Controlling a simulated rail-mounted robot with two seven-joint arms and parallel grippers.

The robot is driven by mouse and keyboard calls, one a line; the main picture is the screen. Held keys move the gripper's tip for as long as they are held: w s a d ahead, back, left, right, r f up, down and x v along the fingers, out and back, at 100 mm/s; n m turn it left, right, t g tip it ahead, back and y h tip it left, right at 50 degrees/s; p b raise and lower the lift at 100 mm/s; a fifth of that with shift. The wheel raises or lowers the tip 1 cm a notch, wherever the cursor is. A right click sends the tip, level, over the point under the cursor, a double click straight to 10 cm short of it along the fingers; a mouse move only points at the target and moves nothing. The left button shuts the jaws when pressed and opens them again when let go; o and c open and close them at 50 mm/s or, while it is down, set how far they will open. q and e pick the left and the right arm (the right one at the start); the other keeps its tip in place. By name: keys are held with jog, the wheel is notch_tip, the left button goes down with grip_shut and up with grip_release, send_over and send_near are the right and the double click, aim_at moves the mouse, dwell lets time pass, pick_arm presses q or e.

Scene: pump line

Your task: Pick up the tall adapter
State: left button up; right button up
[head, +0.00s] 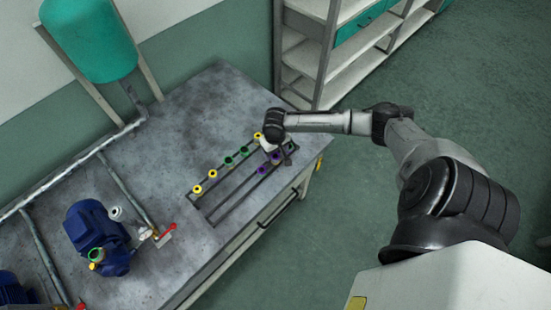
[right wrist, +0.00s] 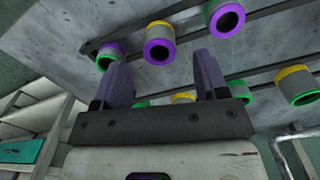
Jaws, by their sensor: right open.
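Several ringed adapters stand in a two-row rack (head: 228,207) on the workbench, with yellow (head: 212,174), green (head: 229,161) and purple (head: 262,169) rings. I cannot tell which one is the tall adapter. My right gripper (head: 283,154) is over the far right end of the rack and partly covers the adapters there. In the right wrist view my right gripper (right wrist: 162,75) is open, with nothing held. A purple-and-yellow adapter (right wrist: 158,44) appears between and beyond the fingertips, a purple-and-green one (right wrist: 109,54) by the left finger. My left gripper is not in view.
A blue pump (head: 93,228) with pipes and a red-handled valve (head: 167,231) stands left of the rack. A teal tank (head: 88,38) is at the back left. Shelving (head: 318,50) stands beyond the workbench (head: 190,125). The bench behind the rack is clear.

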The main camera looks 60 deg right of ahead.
aim_at(276, 156)
notch_tip(276, 156, down, 5)
jog(key=shift+s+f+b, duration=0.1)
jog(key=shift+b, duration=0.55)
jog(key=c, duration=1)
